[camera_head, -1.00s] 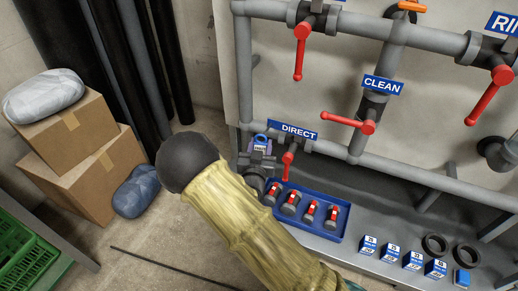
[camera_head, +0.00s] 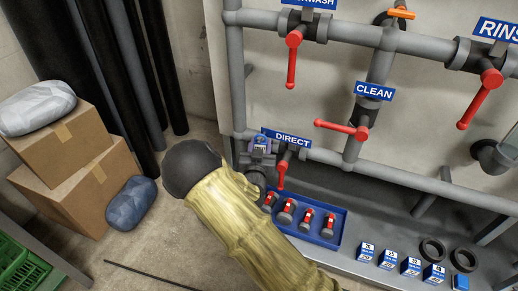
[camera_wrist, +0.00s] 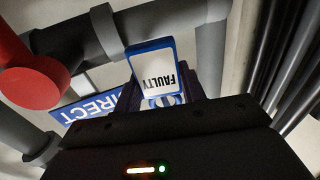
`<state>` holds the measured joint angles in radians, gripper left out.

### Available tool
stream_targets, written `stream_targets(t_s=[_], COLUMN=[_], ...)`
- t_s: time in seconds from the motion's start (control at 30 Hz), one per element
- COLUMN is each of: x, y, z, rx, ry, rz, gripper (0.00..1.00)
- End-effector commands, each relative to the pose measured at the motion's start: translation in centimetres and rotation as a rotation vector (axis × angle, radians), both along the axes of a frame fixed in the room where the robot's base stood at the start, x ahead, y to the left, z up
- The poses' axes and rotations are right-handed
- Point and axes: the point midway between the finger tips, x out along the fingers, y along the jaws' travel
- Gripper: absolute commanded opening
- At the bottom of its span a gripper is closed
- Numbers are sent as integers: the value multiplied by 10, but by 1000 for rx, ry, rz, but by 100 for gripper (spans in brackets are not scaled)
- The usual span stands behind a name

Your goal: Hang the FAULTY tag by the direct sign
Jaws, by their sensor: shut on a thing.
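The FAULTY tag (camera_wrist: 155,70), white with a blue frame, is held in the jaws of my gripper (camera_wrist: 160,98). The wrist view shows its lettering upside down. In the head view the tag (camera_head: 261,143) is small, just above my gripper (camera_head: 257,160) and at the left end of the blue DIRECT sign (camera_head: 292,139). In the wrist view the DIRECT sign (camera_wrist: 88,108) is partly hidden behind the tag and gripper. I cannot tell whether the tag touches the sign or pipe. Any hook there is not discernible.
A red valve handle (camera_head: 282,174) hangs just right of my gripper. Grey pipes (camera_head: 236,80) run close by. A blue tray (camera_head: 330,232) of red-handled valves lies below on the bench. Boxes (camera_head: 75,195) stand at the left.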

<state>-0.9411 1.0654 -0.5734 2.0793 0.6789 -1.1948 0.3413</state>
Motion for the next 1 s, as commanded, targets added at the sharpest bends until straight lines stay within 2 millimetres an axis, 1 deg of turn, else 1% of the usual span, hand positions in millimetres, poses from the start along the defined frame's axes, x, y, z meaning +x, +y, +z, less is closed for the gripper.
stream_targets(t_s=[0.3,0.97,1.0], x=[11,12,12], y=[-5,-4,-4], z=[-8,-8,-8], rx=[1,0,0], ry=[0,0,0], rz=[-1,0,0], gripper=[15,15,44])
